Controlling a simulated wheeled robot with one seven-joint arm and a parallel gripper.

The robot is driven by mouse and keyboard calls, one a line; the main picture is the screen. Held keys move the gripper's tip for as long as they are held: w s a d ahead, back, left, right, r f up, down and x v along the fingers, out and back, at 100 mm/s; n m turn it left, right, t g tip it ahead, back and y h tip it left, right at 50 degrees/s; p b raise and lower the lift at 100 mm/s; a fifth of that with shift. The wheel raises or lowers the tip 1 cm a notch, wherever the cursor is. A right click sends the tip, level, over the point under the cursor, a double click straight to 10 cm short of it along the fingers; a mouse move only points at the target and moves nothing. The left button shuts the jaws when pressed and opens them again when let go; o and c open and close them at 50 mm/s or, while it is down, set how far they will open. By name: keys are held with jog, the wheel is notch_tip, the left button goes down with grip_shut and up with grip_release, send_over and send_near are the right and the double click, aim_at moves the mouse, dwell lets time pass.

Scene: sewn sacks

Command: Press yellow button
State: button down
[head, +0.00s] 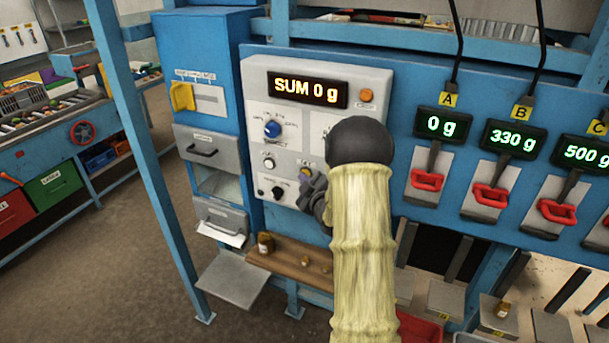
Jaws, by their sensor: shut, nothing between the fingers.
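A small yellow button (306,171) sits on the grey control panel (378,85), low and right of the blue knob. My gripper (306,184) is shut and empty just below and in front of this button. It partly covers the button's surround. I cannot tell whether it touches the button. My sleeved arm and its dark joint hide the panel's lower right part. The display (307,89) at the top of the panel reads "SUM 0 g".
A blue knob (272,129), a white button (269,163), a black knob (277,192) and an orange lamp (367,95) share the panel. A yellow lever (183,96) is at left. Red handles (427,181) hang at right. Small weights stand on a wooden shelf (288,262) below.

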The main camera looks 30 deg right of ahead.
jog(key=shift+s+a+b, duration=0.5)
jog(key=shift+a+b, duration=0.1)
jog(key=shift+a, duration=0.1)
jog(key=s+a+b, duration=0.1)
jog(key=a, duration=0.1)
jog(key=s+a+b, duration=0.1)
jog(key=s+b, duration=0.1)
jog(key=shift+a, duration=0.4)
dwell(0.8)
jog(key=s+a+f+m+g+y+b, duration=0.1)
jog(key=s+a+f+m+g, duration=0.3)
jog(key=s+a+g, duration=0.3)
jog(key=s+a+f+m+g+b, duration=0.1)
jog(key=s+a+f+m+g, duration=0.3)
jog(key=s, duration=1.4)
jog(key=a+g, duration=0.3)
jog(key=a, duration=0.3)
jog(key=shift+f+m+g+y+b, duration=0.3)
jog(key=shift+f+y+b, duration=0.05)
jog(key=shift+f+y, duration=0.05)
